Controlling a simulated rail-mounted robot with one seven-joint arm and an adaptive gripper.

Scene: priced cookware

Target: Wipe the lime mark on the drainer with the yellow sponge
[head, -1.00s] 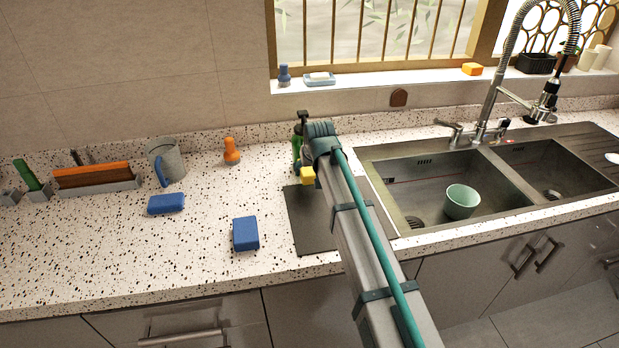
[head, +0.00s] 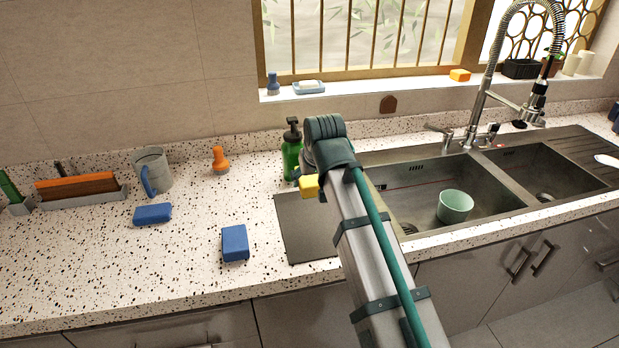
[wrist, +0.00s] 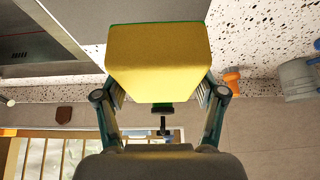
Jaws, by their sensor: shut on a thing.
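The yellow sponge (wrist: 158,62) fills the middle of the wrist view, its far edge green. My gripper (wrist: 160,92) is shut on it, with one finger on each side. In the head view the sponge (head: 308,186) shows as a small yellow block left of my arm's end, in front of the green bottle and above the counter; my fingers are mostly hidden there. The drainer (head: 572,146) is the ribbed metal area right of the sink, far from the sponge. A pale white patch (head: 607,160) lies on it at the right edge, perhaps the lime mark.
A green soap bottle (head: 291,158) stands close behind the sponge. A dark board (head: 298,235) lies below. Two sink basins hold a mint cup (head: 455,206); a tall tap (head: 480,105) rises behind them. Blue sponges (head: 235,242) and a mug (head: 153,170) are left.

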